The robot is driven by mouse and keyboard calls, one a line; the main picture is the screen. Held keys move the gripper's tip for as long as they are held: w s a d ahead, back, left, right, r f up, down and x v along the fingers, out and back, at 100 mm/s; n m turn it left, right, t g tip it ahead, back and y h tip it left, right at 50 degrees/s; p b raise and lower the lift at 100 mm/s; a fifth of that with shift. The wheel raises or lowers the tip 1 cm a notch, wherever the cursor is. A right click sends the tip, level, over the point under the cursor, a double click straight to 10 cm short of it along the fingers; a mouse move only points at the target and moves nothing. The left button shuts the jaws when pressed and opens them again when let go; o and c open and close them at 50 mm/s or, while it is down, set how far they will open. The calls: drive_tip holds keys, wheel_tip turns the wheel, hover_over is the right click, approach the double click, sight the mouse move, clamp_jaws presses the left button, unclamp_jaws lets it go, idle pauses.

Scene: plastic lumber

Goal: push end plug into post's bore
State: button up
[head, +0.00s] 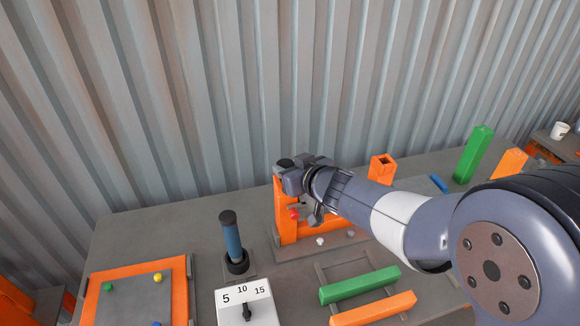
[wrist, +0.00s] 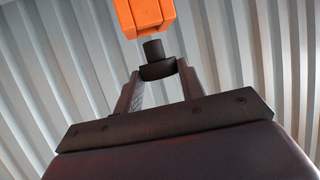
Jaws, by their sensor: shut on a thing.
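My gripper (wrist: 158,72) is shut on a black end plug (wrist: 153,50), with the plug's narrow stub pointing away from the fingers. The end of an orange piece (wrist: 145,14) shows just beyond the stub in the wrist view; I cannot tell whether they touch. In the head view my gripper (head: 285,174) is at the top of the left orange post (head: 283,220), and the dark plug (head: 284,163) shows there. My gripper hides that post's top and bore. The right orange post (head: 383,169) has a square open top.
A blue cylinder with a black cap (head: 231,238) stands left of the posts. A white dial box (head: 246,302) and an orange-edged board (head: 138,290) are in front. Green (head: 360,286) and orange (head: 373,308) bars lie nearby. A green post (head: 473,155) stands at right. A corrugated wall is behind.

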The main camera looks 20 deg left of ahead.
drive_tip(key=shift+f+b, duration=0.75)
drive_tip(key=shift+f, duration=0.4)
idle(0.5)
drive_tip(key=o, duration=1)
drive_tip(key=p+v, duration=0.2)
drive_tip(key=v, duration=0.8)
drive_tip(key=shift+s+d+r, duration=0.1)
drive_tip(key=shift+s+d, duration=0.15)
drive_tip(key=shift+d, duration=0.05)
drive_tip(key=shift+a, duration=0.1)
